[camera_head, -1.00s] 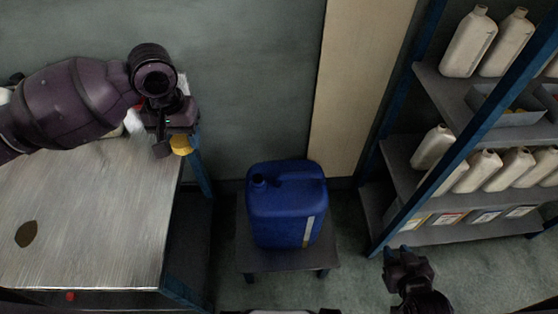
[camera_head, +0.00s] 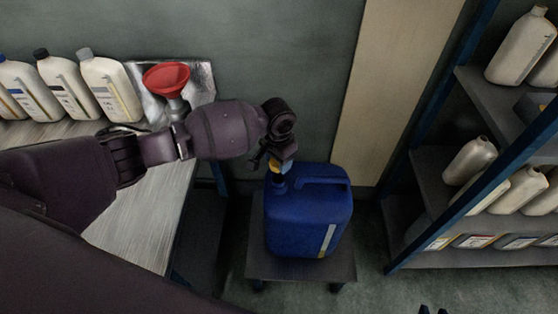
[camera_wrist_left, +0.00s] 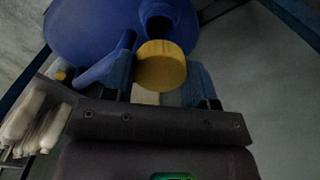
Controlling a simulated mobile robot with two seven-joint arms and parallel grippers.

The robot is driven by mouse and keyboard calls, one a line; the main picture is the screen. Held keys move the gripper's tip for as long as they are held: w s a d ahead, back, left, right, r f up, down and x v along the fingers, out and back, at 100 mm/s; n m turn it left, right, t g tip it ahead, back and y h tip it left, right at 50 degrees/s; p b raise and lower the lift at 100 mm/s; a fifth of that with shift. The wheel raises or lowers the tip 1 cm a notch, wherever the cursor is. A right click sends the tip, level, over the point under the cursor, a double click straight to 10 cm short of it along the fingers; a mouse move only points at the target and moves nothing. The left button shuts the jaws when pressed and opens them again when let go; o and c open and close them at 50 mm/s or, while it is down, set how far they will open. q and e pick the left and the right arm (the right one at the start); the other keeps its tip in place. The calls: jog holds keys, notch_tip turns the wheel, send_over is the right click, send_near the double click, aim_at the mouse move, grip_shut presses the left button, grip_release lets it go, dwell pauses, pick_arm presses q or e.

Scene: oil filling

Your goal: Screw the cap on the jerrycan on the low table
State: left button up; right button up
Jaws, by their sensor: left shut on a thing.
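The blue jerrycan (camera_head: 308,222) stands upright on the low dark table (camera_head: 300,270). Its neck (camera_head: 278,187) is at the upper left of its top; its open dark mouth (camera_wrist_left: 158,20) shows in the left wrist view. My left gripper (camera_head: 275,165) is shut on the yellow cap (camera_head: 275,168), close above the neck. In the left wrist view the cap (camera_wrist_left: 161,66) sits between the blue fingers and apart from the mouth. My right gripper (camera_head: 432,310) shows only as small dark tips at the bottom edge.
A workbench (camera_head: 140,225) on the left bears several white bottles (camera_head: 110,88) and a red funnel (camera_head: 166,77). A shelf rack (camera_head: 480,255) with white bottles stands on the right, beyond a strip of free floor.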

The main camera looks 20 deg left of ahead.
aim_at(278, 176)
pick_arm(q)
notch_tip(278, 176, down, 4)
jog(key=b, duration=0.2)
jog(key=shift+f+b, duration=0.15)
jog(key=shift+b, duration=0.25)
jog(key=shift+f+b, duration=0.3)
jog(key=shift+f, duration=0.05)
jog(key=shift+f, duration=0.15)
dwell(0.4)
jog(key=shift+f, duration=0.6)
dwell(0.5)
jog(key=shift+f, duration=0.2)
dwell(0.5)
jog(key=shift+f, duration=0.35)
